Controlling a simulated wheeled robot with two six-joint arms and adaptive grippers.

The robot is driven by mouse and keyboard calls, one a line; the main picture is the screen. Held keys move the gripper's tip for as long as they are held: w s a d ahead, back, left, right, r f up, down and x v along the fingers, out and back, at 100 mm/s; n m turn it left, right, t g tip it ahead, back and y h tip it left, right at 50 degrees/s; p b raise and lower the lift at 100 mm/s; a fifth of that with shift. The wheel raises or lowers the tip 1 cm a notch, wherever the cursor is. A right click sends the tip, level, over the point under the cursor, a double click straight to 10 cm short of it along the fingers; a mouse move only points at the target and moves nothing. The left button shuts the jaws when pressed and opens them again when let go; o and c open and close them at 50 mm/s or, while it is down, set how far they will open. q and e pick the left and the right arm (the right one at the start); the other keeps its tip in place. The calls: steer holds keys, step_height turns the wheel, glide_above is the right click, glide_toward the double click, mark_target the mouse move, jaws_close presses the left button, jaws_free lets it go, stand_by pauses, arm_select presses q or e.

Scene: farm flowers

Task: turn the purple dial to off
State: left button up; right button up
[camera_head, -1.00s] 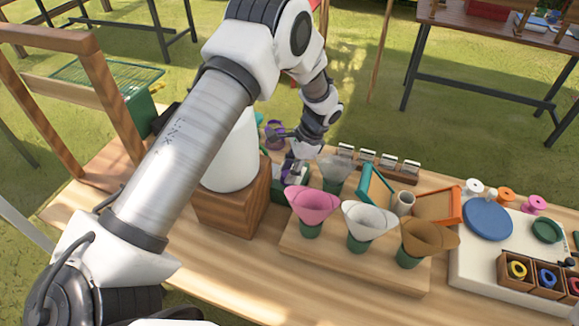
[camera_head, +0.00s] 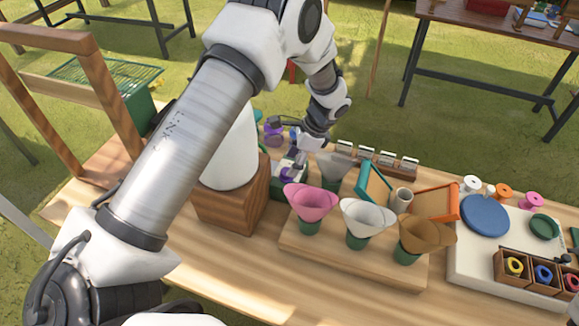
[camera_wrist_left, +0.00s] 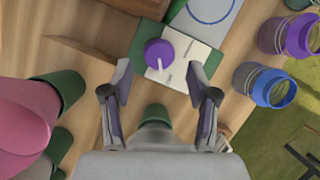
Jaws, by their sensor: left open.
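The purple dial (camera_wrist_left: 159,54) sits on a pale panel (camera_wrist_left: 196,53) of a green base (camera_wrist_left: 137,46) in the left wrist view. A short white pointer on the dial points toward the lower part of that picture. In the head view a bit of the purple dial (camera_head: 287,174) shows below my left gripper (camera_head: 290,160). In the left wrist view my left gripper (camera_wrist_left: 161,92) is open and empty, its fingers apart on either side below the dial. I see no contact with the dial. My right gripper is not in view.
Pink (camera_head: 311,200), white (camera_head: 368,218) and brown (camera_head: 425,236) cones stand in green holders close by. A wooden block (camera_head: 225,207) stands left of the dial. Purple and blue jars (camera_wrist_left: 266,85) stand to its right in the left wrist view.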

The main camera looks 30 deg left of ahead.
arm_select(q)
steer(key=v, duration=0.8)
steer(key=shift+d+r, duration=0.2)
steer(key=shift+r, duration=0.15)
